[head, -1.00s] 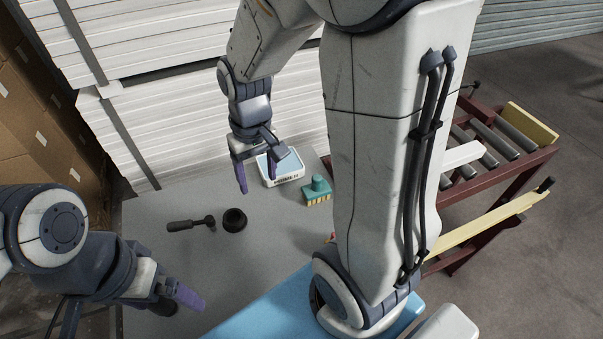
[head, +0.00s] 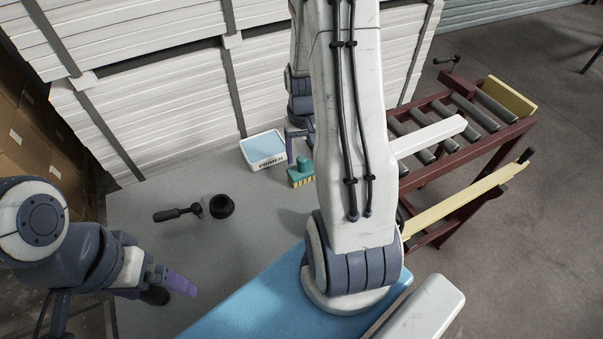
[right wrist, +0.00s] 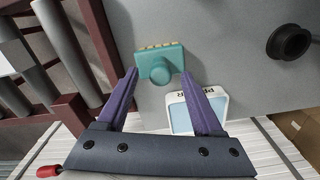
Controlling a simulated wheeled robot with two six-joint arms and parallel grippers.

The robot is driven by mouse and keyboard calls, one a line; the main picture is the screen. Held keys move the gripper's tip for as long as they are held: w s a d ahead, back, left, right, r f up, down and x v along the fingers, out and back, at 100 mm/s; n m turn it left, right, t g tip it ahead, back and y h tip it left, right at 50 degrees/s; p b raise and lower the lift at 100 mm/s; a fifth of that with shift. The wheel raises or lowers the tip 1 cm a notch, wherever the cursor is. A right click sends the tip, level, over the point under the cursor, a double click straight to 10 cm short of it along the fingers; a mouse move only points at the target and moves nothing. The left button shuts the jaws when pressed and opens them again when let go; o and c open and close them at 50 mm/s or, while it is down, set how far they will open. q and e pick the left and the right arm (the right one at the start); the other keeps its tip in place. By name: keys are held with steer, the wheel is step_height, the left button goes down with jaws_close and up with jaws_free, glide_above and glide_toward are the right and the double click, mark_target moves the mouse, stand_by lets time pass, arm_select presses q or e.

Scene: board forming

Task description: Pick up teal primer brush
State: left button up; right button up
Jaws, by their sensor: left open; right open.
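The teal primer brush (head: 301,172), with yellow bristles, stands on the grey table (head: 150,245) in the head view. In the right wrist view the brush (right wrist: 160,65) lies just ahead of and between the fingertips of my right gripper (right wrist: 158,72), which is open and empty. In the head view my right gripper (head: 300,145) is partly hidden behind my own arm, close to the brush. My left gripper (head: 180,285) is open and empty over the near left part of the table, away from the brush.
A white primer tray (head: 264,152) with light blue inside stands beside the brush. A black ring-shaped cup (head: 222,206) and a dark-handled tool (head: 178,212) lie to the left. A roller conveyor (head: 450,150) is at right; stacked white boards (head: 165,100) stand behind.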

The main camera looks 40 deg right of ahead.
mark_target(302, 158)
step_height(302, 158, down, 4)
steer(key=shift+w, duration=0.15)
jaws_close()
stand_by(1.4)
